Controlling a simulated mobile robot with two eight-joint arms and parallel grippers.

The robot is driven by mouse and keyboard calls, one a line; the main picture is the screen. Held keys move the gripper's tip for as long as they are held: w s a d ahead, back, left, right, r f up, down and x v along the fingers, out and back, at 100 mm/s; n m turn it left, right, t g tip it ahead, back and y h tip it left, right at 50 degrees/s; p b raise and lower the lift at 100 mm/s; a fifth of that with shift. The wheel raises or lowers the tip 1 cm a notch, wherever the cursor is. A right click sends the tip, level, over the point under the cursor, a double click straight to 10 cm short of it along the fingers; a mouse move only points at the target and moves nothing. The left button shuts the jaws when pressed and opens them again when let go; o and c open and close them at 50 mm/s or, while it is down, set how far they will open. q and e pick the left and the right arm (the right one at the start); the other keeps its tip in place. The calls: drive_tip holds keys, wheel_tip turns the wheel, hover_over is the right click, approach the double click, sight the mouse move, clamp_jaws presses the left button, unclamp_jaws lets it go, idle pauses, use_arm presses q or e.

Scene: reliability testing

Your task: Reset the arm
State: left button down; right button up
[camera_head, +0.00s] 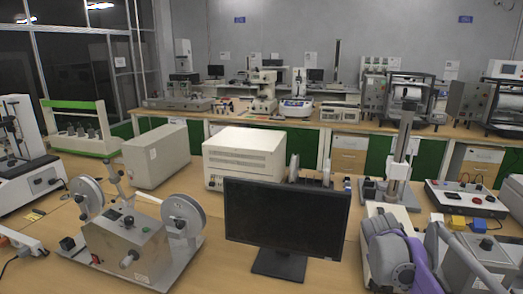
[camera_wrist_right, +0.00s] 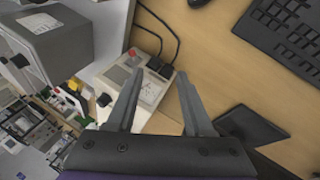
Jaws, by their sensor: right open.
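My right arm (camera_head: 390,250), grey and purple, shows at the lower right of the head view. Its gripper tips cannot be made out there. In the right wrist view my right gripper (camera_wrist_right: 160,74) is open, with its two grey fingers apart and nothing between them. Beyond the fingers is a pale instrument (camera_wrist_right: 148,85) with a dial face and black cables, on the wooden table (camera_wrist_right: 235,75). I cannot tell whether the fingers touch it. My left gripper is not in view.
A black monitor (camera_head: 285,222) stands at the front centre, left of my right arm. A two-wheeled test machine (camera_head: 130,245) is at front left. A white box (camera_head: 245,160) and a column stand (camera_head: 400,165) are behind. A keyboard (camera_wrist_right: 285,35) lies on the table.

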drive_tip(key=s+a+f+t+y+p, duration=0.1)
drive_tip(key=s+a+f+y+p, duration=0.1)
drive_tip(key=s+a, duration=0.6)
drive_tip(key=s+a+f+t+y+p, duration=0.1)
drive_tip(key=s+a+f+y+p, duration=0.1)
drive_tip(key=s+a, duration=0.7)
drive_tip(key=s+f+p, duration=0.1)
drive_tip(key=s+p, duration=0.1)
drive_tip(key=s, duration=0.6)
drive_tip(key=shift+s+a+t+y, duration=0.25)
drive_tip(key=shift+s+t+y, duration=0.1)
drive_tip(key=shift+t+y, duration=0.05)
drive_tip(key=shift+d, duration=0.15)
